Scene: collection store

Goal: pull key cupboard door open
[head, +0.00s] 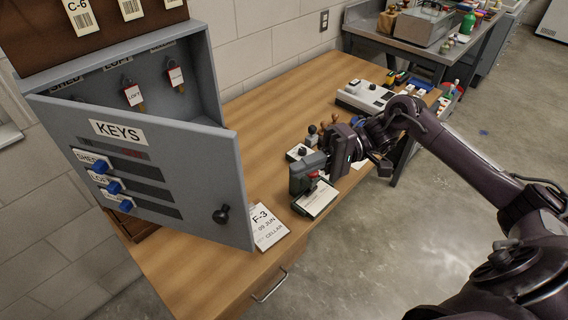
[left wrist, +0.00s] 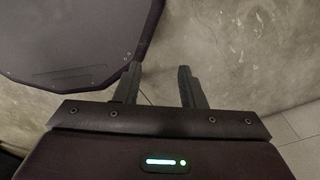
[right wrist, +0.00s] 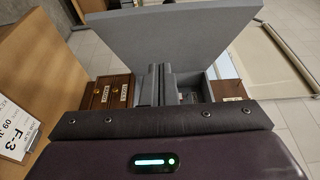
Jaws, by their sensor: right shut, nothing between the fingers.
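The grey key cupboard (head: 207,85) is at the upper left of the head view, with tagged keys hanging inside. Its door (head: 195,190), labelled KEYS, stands well open, swung out toward the front of the table. A black knob (head: 221,214) is near the door's free edge. My right gripper (head: 303,177) is shut and empty above the table, to the right of the door and apart from it. The right wrist view shows its fingers (right wrist: 160,82) together with the grey door (right wrist: 160,32) beyond. My left gripper (left wrist: 160,78) is open and empty above the floor.
The wooden table (head: 170,265) carries a card marked F-3 (head: 270,226) below the door's edge. Several small items and a grey-white device (head: 365,96) stand behind my right gripper. A metal bench (head: 410,45) is at the back right.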

